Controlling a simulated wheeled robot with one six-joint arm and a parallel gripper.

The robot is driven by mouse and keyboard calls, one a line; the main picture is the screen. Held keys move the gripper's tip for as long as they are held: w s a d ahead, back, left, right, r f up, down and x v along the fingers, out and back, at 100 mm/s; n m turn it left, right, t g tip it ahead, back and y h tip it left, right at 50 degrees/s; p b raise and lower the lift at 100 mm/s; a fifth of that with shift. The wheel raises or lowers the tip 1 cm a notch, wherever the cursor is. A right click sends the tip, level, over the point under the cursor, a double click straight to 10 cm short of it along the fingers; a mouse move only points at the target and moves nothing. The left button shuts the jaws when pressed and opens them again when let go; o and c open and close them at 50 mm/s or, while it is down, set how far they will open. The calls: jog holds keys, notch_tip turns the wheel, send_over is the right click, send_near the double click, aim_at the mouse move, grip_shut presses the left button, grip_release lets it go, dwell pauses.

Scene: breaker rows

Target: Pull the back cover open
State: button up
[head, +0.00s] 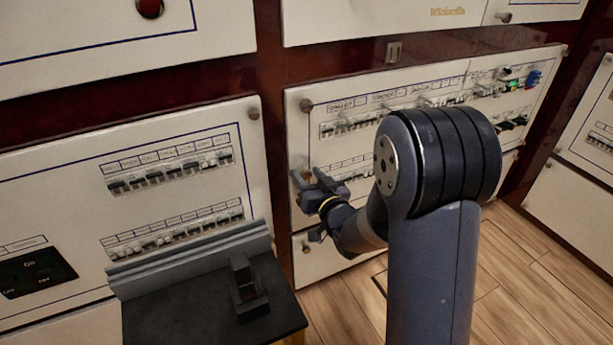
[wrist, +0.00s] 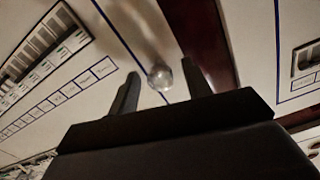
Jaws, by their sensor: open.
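A cream cover panel (head: 313,150) with rows of breakers stands in the middle of the head view, flat in its dark red frame. My gripper (head: 306,177) is at the panel's left edge, below its upper corner knob (head: 305,105). In the wrist view my gripper (wrist: 160,70) is open, with one finger on each side of a round, shiny knob (wrist: 160,77). The knob sits on the cream panel (wrist: 110,15) near its edge. I cannot tell whether the fingers touch it. The pictures do not show which panel is called the back cover.
Another breaker panel (head: 60,170) stands at the left, with a black ledge (head: 200,305) in front of it. Dark red frame strips (head: 270,60) separate the panels. Wood floor (head: 500,270) is clear at the lower right. A further panel (head: 570,200) is at the right.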

jog(key=shift+w+a, duration=0.2)
jog(key=shift+w, duration=0.25)
grip_shut()
dwell(0.3)
